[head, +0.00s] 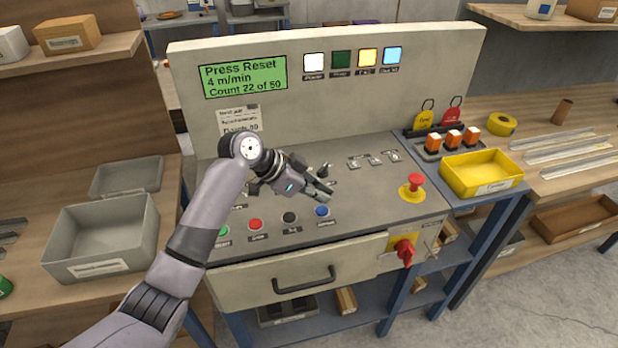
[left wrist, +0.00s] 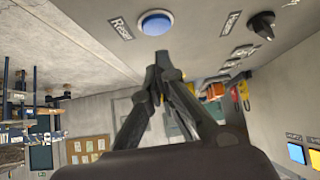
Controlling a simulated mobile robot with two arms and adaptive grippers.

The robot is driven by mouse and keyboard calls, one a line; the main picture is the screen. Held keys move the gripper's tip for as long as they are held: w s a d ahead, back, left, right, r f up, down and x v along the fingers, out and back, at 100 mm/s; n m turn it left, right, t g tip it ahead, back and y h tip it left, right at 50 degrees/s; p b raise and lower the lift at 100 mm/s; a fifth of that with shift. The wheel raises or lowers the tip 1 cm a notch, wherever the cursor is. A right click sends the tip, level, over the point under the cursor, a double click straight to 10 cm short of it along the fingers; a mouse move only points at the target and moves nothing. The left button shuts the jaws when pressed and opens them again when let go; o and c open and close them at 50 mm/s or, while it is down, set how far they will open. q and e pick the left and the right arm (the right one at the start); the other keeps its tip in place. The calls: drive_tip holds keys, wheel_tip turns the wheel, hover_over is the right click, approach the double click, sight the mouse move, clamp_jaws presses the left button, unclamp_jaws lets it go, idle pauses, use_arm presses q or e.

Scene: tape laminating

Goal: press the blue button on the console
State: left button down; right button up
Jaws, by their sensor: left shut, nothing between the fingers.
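The console (head: 350,215) stands in the middle of the head view, with a row of buttons along its front edge. The blue button (head: 322,211) is at the right end of that row. In the left wrist view the blue button (left wrist: 156,22) is at the top, beside a label that reads "Reset". My left gripper (head: 326,191) is shut and empty, just above and behind the blue button in the head view. In the left wrist view its fingertips (left wrist: 163,66) show just below the button, with a small gap. My right gripper is not in view.
Green (head: 222,230), red (head: 256,225) and black (head: 289,217) buttons sit left of the blue one. A red emergency stop (head: 414,181) is to the right. The display (head: 244,77) reads "Press Reset". A blue lamp (head: 392,57) is on the upright panel.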

sight(322, 211)
use_arm(q)
drive_tip(key=shift+a+f, duration=0.1)
drive_tip(key=shift+f, duration=1.1)
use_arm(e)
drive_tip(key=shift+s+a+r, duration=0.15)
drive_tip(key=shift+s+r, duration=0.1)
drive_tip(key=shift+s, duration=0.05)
